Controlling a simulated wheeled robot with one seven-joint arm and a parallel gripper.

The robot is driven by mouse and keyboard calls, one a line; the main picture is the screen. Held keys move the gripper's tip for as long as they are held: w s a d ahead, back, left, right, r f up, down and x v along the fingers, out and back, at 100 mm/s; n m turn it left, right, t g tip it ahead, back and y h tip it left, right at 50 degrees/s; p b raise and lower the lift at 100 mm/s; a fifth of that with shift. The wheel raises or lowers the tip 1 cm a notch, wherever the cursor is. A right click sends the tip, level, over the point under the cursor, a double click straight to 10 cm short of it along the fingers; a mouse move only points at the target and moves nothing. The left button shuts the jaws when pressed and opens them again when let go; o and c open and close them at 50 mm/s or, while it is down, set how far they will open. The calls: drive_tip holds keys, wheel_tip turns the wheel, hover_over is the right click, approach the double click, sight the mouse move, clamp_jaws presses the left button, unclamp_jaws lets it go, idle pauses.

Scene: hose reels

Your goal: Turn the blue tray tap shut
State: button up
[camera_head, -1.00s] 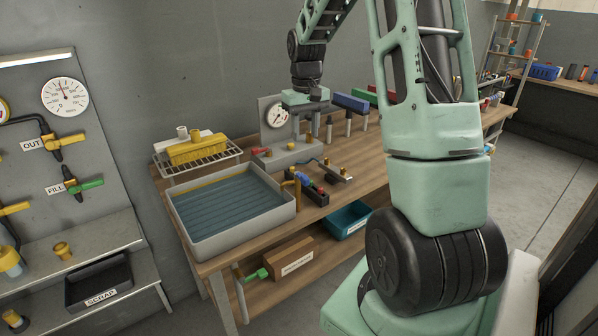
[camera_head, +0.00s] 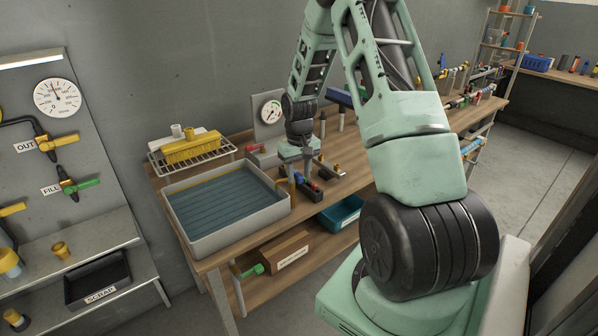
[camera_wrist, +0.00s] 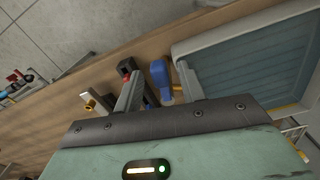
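The blue tap handle (camera_wrist: 160,76) shows in the wrist view beside the grey tray's rim (camera_wrist: 181,52). My gripper (camera_wrist: 158,86) is open, with one finger to each side of the blue handle in that view; I cannot tell whether either finger touches it. In the head view my gripper (camera_head: 296,174) points down over the bench at the tray's right corner. There it hides most of the tap; a brass pipe (camera_head: 291,188) shows beside the tray (camera_head: 237,236), which holds blue-grey water.
A dark rack with red and blue pieces (camera_head: 311,189) stands close to the gripper's right. A gauge stand (camera_head: 269,112) is behind. A green-handled valve (camera_head: 250,270) is under the bench. A wire rack with a yellow block (camera_head: 192,148) is at the back left.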

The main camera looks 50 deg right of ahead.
clamp_jaws()
drive_tip(key=shift+w+a, duration=0.1)
drive_tip(key=w+a+m, duration=0.2)
drive_tip(key=w+m, duration=0.3)
drive_tip(key=m, duration=1.1)
drive_tip(key=shift+w+a, duration=0.3)
drive_tip(key=shift+w, duration=0.05)
idle(0.3)
drive_tip(key=shift+r, duration=0.1)
